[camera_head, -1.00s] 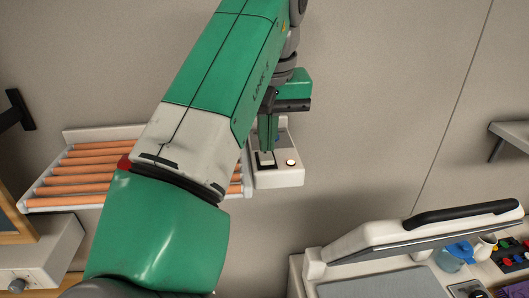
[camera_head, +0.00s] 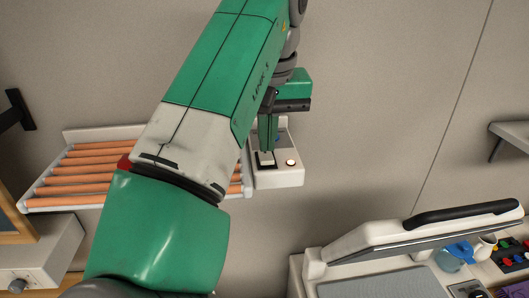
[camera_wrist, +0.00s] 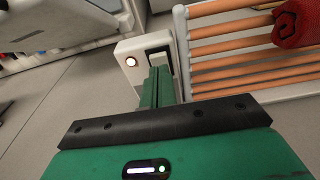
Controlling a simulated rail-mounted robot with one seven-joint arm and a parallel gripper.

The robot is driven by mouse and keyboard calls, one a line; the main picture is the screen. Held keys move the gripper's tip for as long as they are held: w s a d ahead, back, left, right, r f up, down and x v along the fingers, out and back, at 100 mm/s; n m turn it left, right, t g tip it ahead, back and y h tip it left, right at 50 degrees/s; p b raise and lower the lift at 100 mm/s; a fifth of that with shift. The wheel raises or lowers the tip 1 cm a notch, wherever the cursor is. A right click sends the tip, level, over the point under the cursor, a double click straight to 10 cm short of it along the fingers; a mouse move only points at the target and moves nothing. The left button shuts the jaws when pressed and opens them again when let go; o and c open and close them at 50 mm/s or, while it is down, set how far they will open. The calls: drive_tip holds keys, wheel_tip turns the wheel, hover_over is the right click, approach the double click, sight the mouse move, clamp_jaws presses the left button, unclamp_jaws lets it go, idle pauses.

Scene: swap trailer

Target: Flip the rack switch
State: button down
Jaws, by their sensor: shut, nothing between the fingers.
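The rack switch is a pale rocker (camera_head: 266,158) in a dark frame on a white box (camera_head: 289,178) at the right end of the rack. A small round lamp (camera_head: 291,163) glows beside it. In the wrist view the rocker (camera_wrist: 157,54) and the lit lamp (camera_wrist: 131,61) show on the same box. My gripper (camera_head: 267,148) is shut and empty, pointing down with its green fingertips (camera_wrist: 160,72) at the rocker. They overlap part of it; I cannot tell whether they touch.
The rack (camera_head: 80,158) with orange rollers adjoins the box on the left. A red rolled cloth (camera_wrist: 298,22) lies on it. A white machine with a black-handled lid (camera_head: 400,232) stands at the lower right. Bare wall lies right of the box.

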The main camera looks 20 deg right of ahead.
sight(267, 159)
drive_tip(key=shift+f+b, duration=0.4)
drive_tip(key=shift+f, duration=0.5)
idle(0.3)
wheel_tip(267, 159, up, 3)
drive_tip(key=p, duration=0.2)
drive_tip(key=shift+p, duration=0.35)
drive_tip(key=shift+r, duration=2)
